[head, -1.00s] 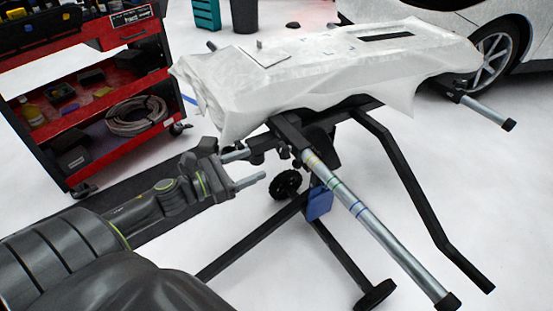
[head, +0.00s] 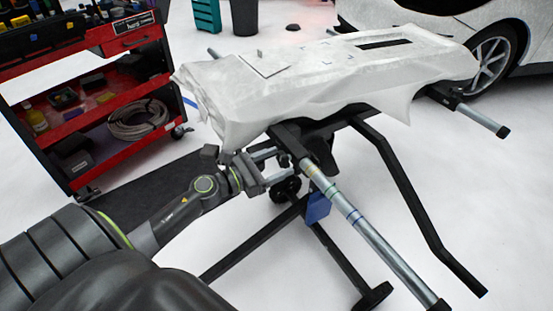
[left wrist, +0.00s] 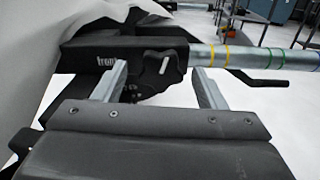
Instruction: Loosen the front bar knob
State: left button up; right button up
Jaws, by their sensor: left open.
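The front bar (head: 370,235) is a grey metal tube with coloured bands, running out from a black sleeve (head: 287,140) under the wrapped panel. In the left wrist view the sleeve (left wrist: 115,52) is marked "front", and a black lobed knob (left wrist: 162,70) sits on its side. My left gripper (head: 280,165) is open and empty, close to the sleeve. In the left wrist view its two fingers (left wrist: 158,88) stand apart, one on each side of the knob. I cannot tell whether they touch it. My right gripper is not in view.
A panel draped in white wrap (head: 320,75) lies on the black stand (head: 400,180), whose legs and casters spread over the floor. A blue tag (head: 317,207) hangs near the bar. A red tool cart (head: 115,95) stands at left. A car (head: 480,40) is behind right.

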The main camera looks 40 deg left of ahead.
pick_arm(q)
jog(key=shift+w+d, duration=0.1)
jog(key=shift+w, duration=0.1)
jog(key=c, duration=1)
